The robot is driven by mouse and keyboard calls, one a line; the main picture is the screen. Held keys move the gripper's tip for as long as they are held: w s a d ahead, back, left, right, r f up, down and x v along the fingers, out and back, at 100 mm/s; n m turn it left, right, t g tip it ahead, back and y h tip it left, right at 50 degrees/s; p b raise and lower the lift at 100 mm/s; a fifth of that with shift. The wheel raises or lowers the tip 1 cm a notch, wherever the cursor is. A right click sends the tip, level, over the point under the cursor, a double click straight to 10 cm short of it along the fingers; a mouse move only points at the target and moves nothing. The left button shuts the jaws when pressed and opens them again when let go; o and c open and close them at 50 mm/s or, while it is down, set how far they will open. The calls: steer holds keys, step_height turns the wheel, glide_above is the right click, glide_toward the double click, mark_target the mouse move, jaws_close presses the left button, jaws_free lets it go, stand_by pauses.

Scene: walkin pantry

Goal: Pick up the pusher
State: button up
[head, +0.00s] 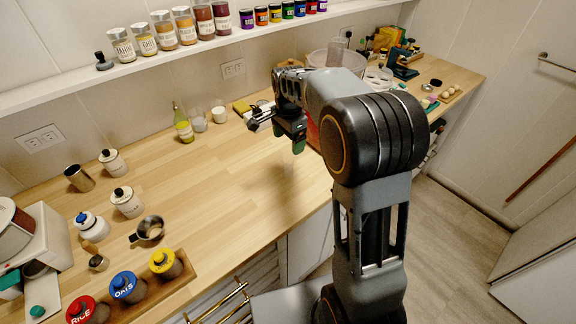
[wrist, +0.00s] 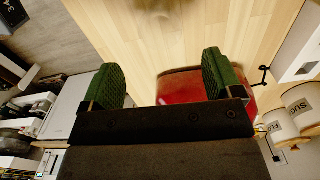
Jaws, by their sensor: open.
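My gripper (head: 292,140) hangs over the middle of the wooden counter (head: 215,200) in the head view. In the wrist view its two green ribbed pads (wrist: 166,78) are wide apart with nothing held between them. I cannot identify the pusher with certainty. A small black knobbed piece (head: 104,62) stands at the left end of the shelf. A small piece with a wooden knob (head: 96,258) sits on the counter at the lower left. Neither is near my gripper.
A red object (wrist: 180,88) lies beyond my pads; my arm mostly hides it in the head view. A green bottle (head: 183,125) and glasses (head: 198,122) stand by the wall. Red, blue and yellow lidded jars (head: 125,287) stand at front left. The middle counter is clear.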

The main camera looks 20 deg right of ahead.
mark_target(288, 161)
steer(key=shift+a+f+p, duration=0.1)
steer(key=shift+f+p, duration=0.55)
steer(key=shift+f, duration=4.2)
steer(key=c, duration=1)
